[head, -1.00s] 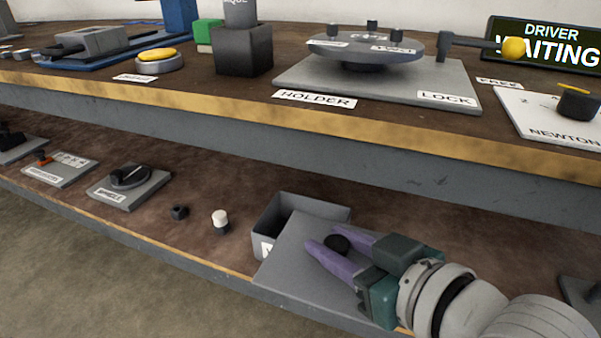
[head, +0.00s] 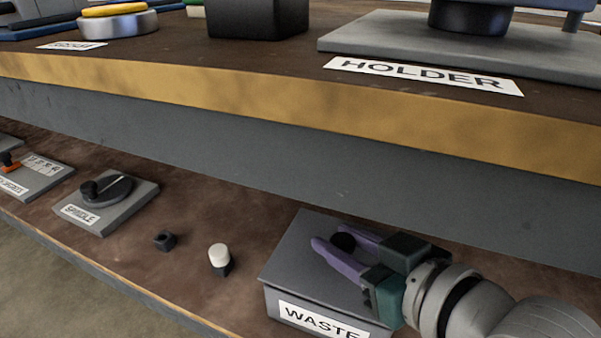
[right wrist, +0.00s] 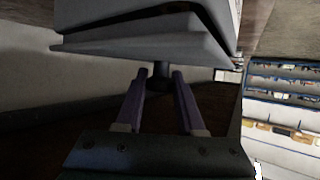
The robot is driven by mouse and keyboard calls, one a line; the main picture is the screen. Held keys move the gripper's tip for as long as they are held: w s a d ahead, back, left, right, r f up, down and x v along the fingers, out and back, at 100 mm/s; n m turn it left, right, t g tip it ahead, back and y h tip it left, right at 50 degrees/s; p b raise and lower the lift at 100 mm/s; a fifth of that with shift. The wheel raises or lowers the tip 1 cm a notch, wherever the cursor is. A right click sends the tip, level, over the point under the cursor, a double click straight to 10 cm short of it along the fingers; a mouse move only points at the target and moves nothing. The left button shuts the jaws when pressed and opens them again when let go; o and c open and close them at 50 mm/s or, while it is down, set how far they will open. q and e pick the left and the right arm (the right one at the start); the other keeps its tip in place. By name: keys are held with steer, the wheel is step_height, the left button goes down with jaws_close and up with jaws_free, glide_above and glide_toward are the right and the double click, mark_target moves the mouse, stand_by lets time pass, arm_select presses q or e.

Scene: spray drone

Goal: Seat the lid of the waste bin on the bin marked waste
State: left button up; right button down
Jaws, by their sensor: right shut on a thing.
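The grey lid (head: 300,250) lies over the top of the grey bin (head: 272,302) marked WASTE on the lower shelf, covering its opening in the head view. My right gripper (head: 330,237) has its purple fingers around the lid's black knob (head: 343,242) and is shut on it. In the right wrist view, the knob (right wrist: 160,75) is between the fingers, with the lid (right wrist: 150,53) and bin (right wrist: 130,14) beyond. A dark band shows between lid and bin there, so I cannot tell whether the lid sits flush. My left gripper is out of view.
The upper bench edge (head: 250,95) overhangs behind the bin and my right gripper. A white-topped cylinder (head: 219,258), a small black nut (head: 165,240) and a spindle plate (head: 105,205) sit left of the bin. Bare shelf separates them.

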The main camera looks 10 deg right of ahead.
steer(key=shift+w+r, duration=0.1)
steer(key=shift+r, duration=0.05)
stand_by(0.3)
stand_by(0.4)
steer(key=shift+p, duration=0.5)
steer(key=shift+f, duration=0.45)
steer(key=shift+f, duration=0.1)
stand_by(0.8)
steer(key=shift+c, duration=2.2)
jaws_free()
